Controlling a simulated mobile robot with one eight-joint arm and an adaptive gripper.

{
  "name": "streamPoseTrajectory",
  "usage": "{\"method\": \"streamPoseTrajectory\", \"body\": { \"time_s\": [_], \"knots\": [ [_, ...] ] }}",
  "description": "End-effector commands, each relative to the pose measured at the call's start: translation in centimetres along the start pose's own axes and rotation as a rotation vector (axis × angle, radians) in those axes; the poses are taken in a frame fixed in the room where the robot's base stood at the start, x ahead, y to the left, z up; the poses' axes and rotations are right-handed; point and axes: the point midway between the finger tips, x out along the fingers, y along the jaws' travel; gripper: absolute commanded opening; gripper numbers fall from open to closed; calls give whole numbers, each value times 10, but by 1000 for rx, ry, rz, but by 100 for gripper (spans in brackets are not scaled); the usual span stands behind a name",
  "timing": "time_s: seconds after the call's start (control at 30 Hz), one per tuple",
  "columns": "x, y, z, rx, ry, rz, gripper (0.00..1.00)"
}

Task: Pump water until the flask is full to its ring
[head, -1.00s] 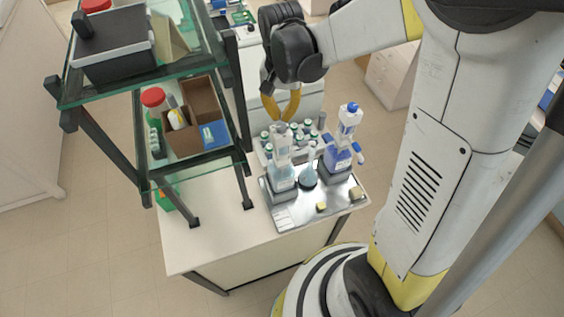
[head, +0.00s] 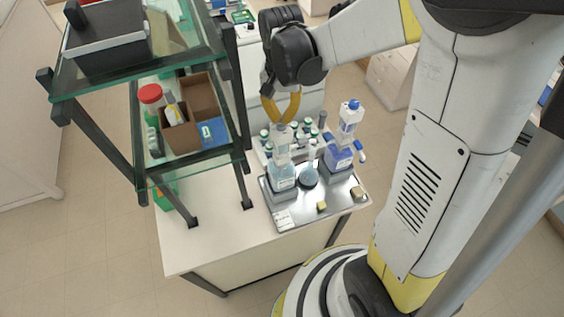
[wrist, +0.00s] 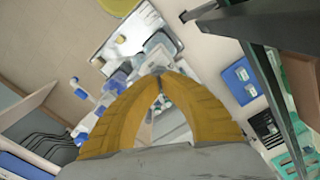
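The left pump bottle (head: 282,178) holds pale blue liquid and stands on the metal tray (head: 294,216). Its clear upper part (head: 281,146) rises just below my gripper. My gripper (head: 282,121) points down with its two yellow fingertips together, right at the top of that pump; I cannot tell whether they press on it. In the wrist view the fingertips (wrist: 158,78) also meet, with nothing visible between them. The small round flask (head: 309,176) stands on the tray just right of the bottle, with bluish liquid in it. Its ring and exact level are too small to read.
A second bottle with blue liquid (head: 338,157) and a blue cap (head: 352,104) stands right of the flask. Several small vials (head: 309,125) stand behind. A glass shelf rack (head: 190,165) rises close on the left. Bare table (head: 215,240) lies at front left.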

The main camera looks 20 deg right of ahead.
Motion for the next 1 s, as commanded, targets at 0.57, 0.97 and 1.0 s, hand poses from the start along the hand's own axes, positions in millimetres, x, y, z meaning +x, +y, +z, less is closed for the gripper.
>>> {"method": "streamPoseTrajectory", "body": {
  "time_s": [0.57, 0.97, 1.0],
  "knots": [
    [22, 0, 0, 0, 0, 0, 0],
    [23, 0, 0, 0, 0, 0, 0],
    [23, 0, 0, 0, 0, 0, 0]
  ]
}}
